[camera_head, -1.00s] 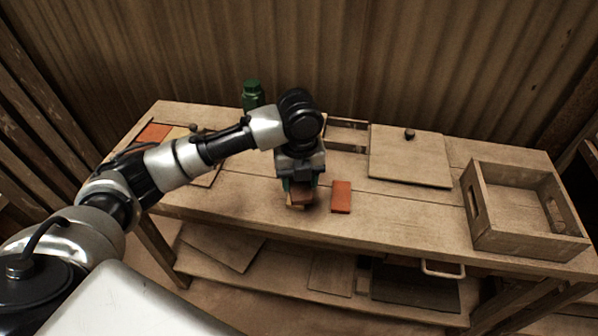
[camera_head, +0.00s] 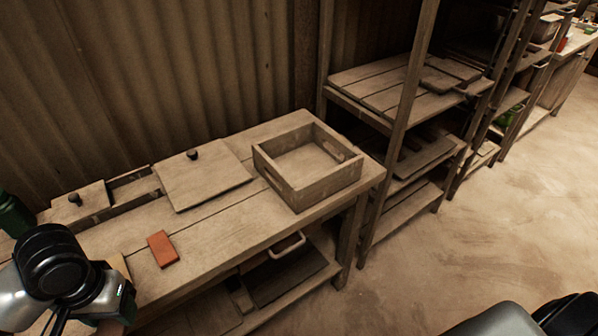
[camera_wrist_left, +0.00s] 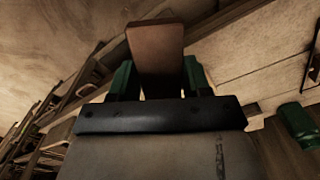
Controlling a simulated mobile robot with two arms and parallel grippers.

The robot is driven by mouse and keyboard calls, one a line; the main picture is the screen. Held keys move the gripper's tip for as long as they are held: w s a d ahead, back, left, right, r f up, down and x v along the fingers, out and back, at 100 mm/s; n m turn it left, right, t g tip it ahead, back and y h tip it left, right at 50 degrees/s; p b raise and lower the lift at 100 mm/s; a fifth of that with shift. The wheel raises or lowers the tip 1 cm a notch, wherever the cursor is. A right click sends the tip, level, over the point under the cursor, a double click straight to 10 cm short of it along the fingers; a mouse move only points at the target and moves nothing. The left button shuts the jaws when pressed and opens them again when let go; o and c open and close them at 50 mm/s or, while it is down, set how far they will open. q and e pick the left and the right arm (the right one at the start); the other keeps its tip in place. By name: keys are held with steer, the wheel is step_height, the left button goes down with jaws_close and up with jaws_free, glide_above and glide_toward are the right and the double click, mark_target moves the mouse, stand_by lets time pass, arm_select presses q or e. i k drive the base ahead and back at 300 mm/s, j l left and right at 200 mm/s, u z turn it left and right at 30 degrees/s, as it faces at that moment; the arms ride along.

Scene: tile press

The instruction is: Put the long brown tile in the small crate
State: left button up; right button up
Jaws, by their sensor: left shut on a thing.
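My left gripper (camera_wrist_left: 158,82) is shut on the long brown tile (camera_wrist_left: 155,45), which sticks out between its green fingers in the left wrist view. In the head view the left gripper (camera_head: 118,302) is at the lower left, over the near part of the table, and the tile is mostly hidden there. An open wooden crate (camera_head: 322,188) with handle holes stands at the right end of the table. It looks empty, and the gripper is well to its left. My right gripper is not in view.
An orange tile (camera_head: 163,249) lies on the table right of the gripper, with a pale piece (camera_head: 119,266) beside it. A green bottle (camera_head: 12,215) stands far left. A shelf rack (camera_head: 385,90) stands right of the table.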

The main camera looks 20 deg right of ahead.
mark_target(305, 171)
steer(key=z, duration=1.1)
steer(key=i+j+z, duration=0.1)
steer(key=i, duration=0.35)
steer(key=i+j+z, duration=0.1)
steer(key=i+j, duration=0.2)
steer(key=i, duration=0.15)
